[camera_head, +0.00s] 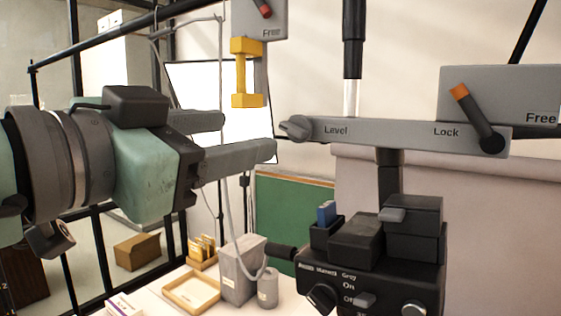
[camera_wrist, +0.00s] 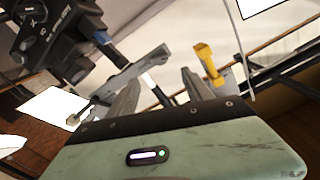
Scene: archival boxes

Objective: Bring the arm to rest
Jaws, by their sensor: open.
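My gripper (camera_head: 248,137) is at the left of the head view, with its two grey fingers pointing right. They are apart and nothing is held between them. In the wrist view my gripper (camera_wrist: 158,88) also shows two separate fingers with a gap. The fingertips end close to the left end of the grey Level/Lock bar (camera_head: 375,134) in the picture; I cannot tell whether they touch it.
A black control box (camera_head: 365,285) with knobs stands below the bar. A yellow handle (camera_head: 246,75) hangs above the fingers. A wooden tray (camera_head: 192,292), a grey box (camera_head: 240,272) and a small grey canister (camera_head: 267,288) sit on the white table below.

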